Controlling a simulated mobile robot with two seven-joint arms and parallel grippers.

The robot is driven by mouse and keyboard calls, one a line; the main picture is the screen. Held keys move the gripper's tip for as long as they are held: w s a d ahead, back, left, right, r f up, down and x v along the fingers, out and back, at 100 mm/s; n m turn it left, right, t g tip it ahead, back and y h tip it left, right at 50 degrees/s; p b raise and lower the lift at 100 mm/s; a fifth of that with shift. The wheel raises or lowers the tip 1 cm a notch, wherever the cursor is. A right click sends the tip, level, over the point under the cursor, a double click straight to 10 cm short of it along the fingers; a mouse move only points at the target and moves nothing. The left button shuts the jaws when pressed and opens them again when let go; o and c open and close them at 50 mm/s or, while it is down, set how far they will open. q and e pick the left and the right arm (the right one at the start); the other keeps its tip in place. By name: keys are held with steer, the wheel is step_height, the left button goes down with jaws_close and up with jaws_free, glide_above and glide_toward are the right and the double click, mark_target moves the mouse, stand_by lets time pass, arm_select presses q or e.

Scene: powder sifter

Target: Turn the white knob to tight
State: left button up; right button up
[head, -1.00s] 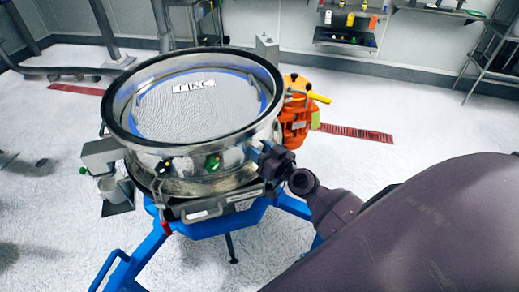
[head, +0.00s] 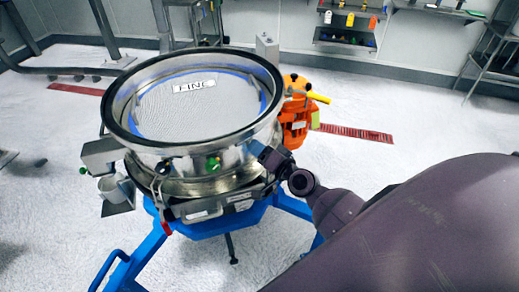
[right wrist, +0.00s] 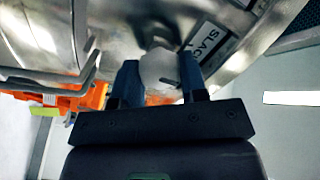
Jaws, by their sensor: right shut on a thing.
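The sifter (head: 195,172) is a round steel drum on a blue frame, with a screen labelled "FINE" on top. My right gripper (head: 262,152) is at the drum's right front side. In the right wrist view, the white knob (right wrist: 158,67) sits between the two fingers of my right gripper (right wrist: 160,78), which is shut on it. The knob has a small dark mark on its lower right. A label (right wrist: 207,40) reading "SLAC", partly cut off, lies to the right of the knob. The knob is hidden in the head view. My left gripper is not in view.
An orange motor (head: 294,122) with a yellow handle stands right of the drum. A green knob (head: 212,164) is on the drum's front. A grey box and white cup (head: 110,187) are at the left. Shelves (head: 345,38) line the back wall.

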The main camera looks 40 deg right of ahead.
steer(key=m, duration=0.8)
steer(key=shift+m, duration=0.7)
steer(key=o, duration=0.9)
